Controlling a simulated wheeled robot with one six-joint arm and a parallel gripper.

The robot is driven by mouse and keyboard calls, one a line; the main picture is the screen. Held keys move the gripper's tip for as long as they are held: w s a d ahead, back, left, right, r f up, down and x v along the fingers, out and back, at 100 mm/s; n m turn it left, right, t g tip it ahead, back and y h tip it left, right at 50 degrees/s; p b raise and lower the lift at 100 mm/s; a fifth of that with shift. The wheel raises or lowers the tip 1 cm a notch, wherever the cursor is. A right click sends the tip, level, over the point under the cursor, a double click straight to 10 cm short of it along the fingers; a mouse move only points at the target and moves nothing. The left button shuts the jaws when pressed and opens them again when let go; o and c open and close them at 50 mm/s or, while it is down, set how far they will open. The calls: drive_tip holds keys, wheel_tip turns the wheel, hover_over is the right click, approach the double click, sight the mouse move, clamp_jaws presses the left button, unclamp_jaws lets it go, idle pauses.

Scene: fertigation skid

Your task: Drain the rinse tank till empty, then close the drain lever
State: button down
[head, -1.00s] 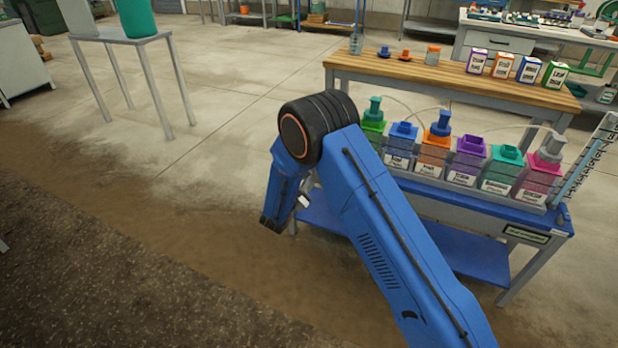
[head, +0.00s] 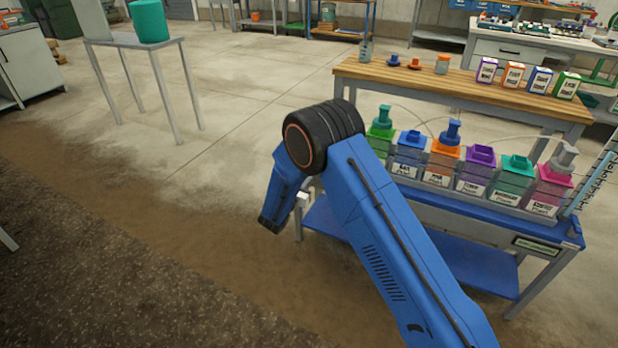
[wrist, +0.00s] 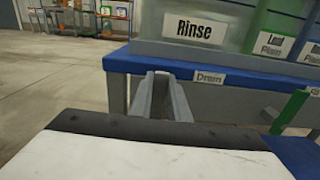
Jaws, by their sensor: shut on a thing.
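The rinse tank (wrist: 228,41) is a pale translucent box with a "Rinse" label at the top of the wrist view. Only its lower part shows, and I cannot tell its liquid level. A "Drain" tag (wrist: 208,77) sits below it on the blue bench edge. My gripper (wrist: 165,85) shows as grey fingers just left of and below this tag, at the drain lever's place. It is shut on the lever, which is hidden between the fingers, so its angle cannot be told.
A green lever (wrist: 291,107) hangs right of the drain tag, close to my gripper. In the head view, several coloured dosing bottles (head: 442,160) line the blue bench (head: 440,255). A wooden-topped table (head: 460,87) stands behind. Floor to the left is open up to a grey stand (head: 150,42).

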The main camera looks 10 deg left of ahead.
drive_tip(key=shift+a+f, duration=0.1)
drive_tip(key=shift+a, duration=0.05)
idle(0.4)
drive_tip(key=c, duration=1.7)
unclamp_jaws()
drive_tip(key=v, duration=1.7)
drive_tip(key=shift+s, duration=0.2)
